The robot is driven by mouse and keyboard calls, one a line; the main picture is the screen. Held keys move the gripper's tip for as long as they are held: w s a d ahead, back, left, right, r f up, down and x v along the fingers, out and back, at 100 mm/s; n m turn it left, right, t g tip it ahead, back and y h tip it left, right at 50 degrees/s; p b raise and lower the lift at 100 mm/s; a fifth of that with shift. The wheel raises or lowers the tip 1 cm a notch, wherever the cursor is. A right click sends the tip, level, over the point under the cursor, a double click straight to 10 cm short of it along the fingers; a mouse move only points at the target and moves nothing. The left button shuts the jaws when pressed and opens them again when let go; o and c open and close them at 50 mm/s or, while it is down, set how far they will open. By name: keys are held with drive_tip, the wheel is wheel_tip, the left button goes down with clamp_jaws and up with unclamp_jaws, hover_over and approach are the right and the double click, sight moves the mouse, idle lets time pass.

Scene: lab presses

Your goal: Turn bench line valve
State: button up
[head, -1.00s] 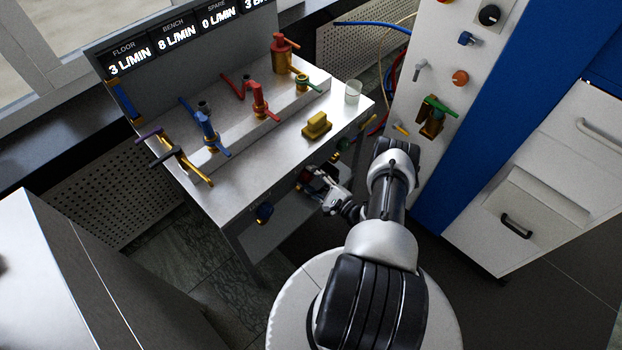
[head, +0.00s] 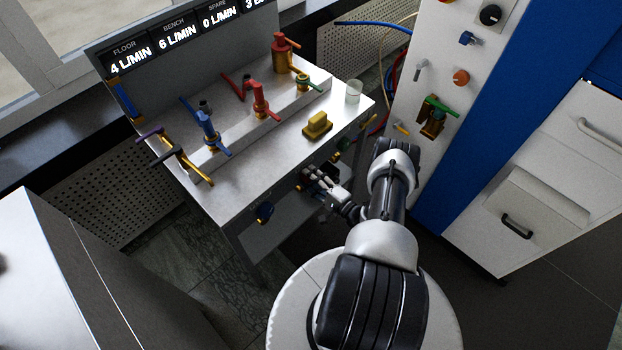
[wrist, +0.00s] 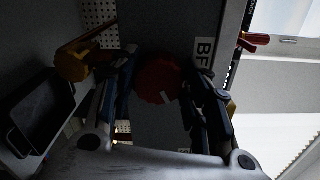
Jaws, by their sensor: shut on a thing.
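My gripper (head: 313,180) is at the front face of the metal bench (head: 262,172), below its top edge. In the wrist view my gripper (wrist: 165,95) is shut on a round red knob (wrist: 157,80) with a white mark, one finger on each side. In the head view the knob is mostly hidden by the fingers. The display panel (head: 180,38) at the back reads FLOOR 4 L/MIN, BENCH 6 L/MIN and SPARE 0 L/MIN; a fourth reading is cut off at the frame edge.
A blue knob (head: 264,212) sits on the bench front, left of my gripper. Blue (head: 207,131) and red (head: 260,100) lever valves, a yellow block (head: 317,125) and a beaker (head: 353,91) stand on top. A white panel with controls (head: 432,70) rises at right.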

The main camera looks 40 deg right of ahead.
idle(0.3)
drive_tip(key=o, duration=1.1)
drive_tip(key=shift+c, duration=0.2)
drive_tip(key=s, duration=1.2)
drive_tip(key=shift+d, duration=0.45)
